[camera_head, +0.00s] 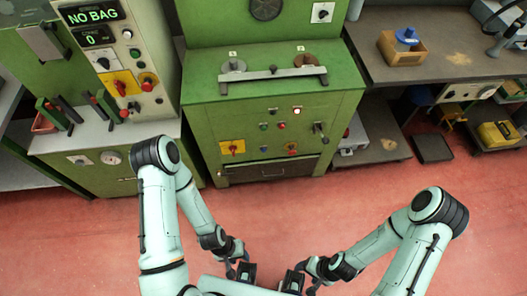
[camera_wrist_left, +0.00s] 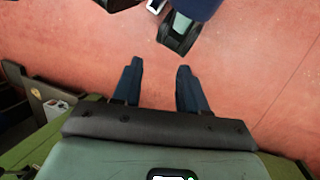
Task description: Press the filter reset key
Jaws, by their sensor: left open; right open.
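I cannot tell which control is the filter reset key; no label for it is readable. The green machine's front panel (camera_head: 248,139) carries small buttons, including a lit white one (camera_head: 297,111), a green one (camera_head: 265,127) and a red one (camera_head: 281,126). The left cabinet's panel (camera_head: 118,52) has a white button (camera_head: 127,34), a green button (camera_head: 135,53) and a black knob (camera_head: 103,63). My left gripper (camera_head: 245,272) is low in the head view, away from the panels; the left wrist view shows its fingers (camera_wrist_left: 158,85) apart and empty. My right gripper (camera_head: 293,281) is open beside it.
A display (camera_head: 92,13) reads "NO BAG". A metal bar (camera_head: 273,75) lies across the green machine's ledge. A wooden box (camera_head: 402,48) sits on the right bench. Red floor (camera_head: 290,215) between my arms and the machines is clear.

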